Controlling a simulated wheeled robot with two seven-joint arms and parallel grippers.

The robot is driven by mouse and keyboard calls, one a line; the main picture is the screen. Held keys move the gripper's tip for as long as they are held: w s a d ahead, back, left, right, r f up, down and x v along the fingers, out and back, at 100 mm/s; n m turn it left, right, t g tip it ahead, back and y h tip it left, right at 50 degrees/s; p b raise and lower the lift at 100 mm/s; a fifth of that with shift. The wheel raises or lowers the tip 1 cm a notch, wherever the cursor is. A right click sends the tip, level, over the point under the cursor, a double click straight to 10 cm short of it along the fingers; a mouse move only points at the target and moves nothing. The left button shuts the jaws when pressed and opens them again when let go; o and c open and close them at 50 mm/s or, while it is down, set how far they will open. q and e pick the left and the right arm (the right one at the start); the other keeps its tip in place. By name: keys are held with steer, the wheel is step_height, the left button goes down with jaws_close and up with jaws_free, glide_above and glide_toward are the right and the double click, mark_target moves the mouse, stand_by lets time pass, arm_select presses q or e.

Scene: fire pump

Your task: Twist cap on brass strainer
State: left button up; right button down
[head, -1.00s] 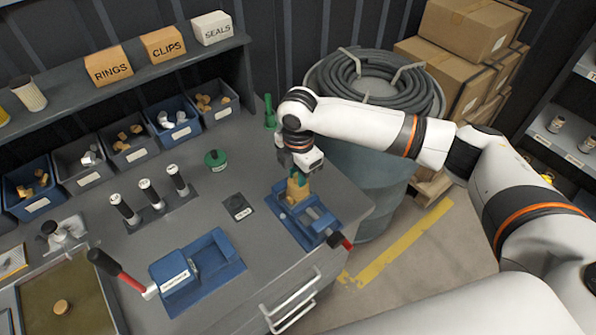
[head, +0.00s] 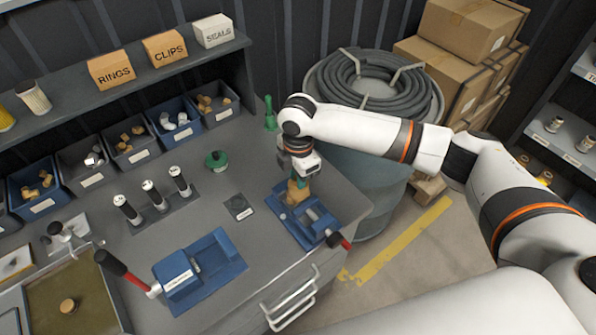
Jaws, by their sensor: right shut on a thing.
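The brass strainer (head: 298,194) stands upright in the blue vise (head: 313,222) near the right end of the bench. My right gripper (head: 301,179) points down over the strainer, shut on a small green cap at its top. The jaws hide most of the cap, so I cannot tell how it sits on the strainer. My left gripper is out of view.
A second blue vise (head: 200,272) with a red-handled lever stands at the front. A green round part (head: 217,160), a dark square pad (head: 239,207) and black-and-silver cylinders (head: 153,195) stand on the bench. Bins line the back. A hose-topped drum (head: 370,170) stands to the right.

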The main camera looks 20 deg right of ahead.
steer(key=shift+r+m+p, duration=0.15)
steer(key=shift+m+p, duration=1.45)
steer(key=shift+m, duration=0.3)
steer(key=shift+m+p, duration=0.3)
steer(key=shift+p, duration=0.3)
steer(key=shift+m+p, duration=0.85)
steer(key=shift+m, duration=1.45)
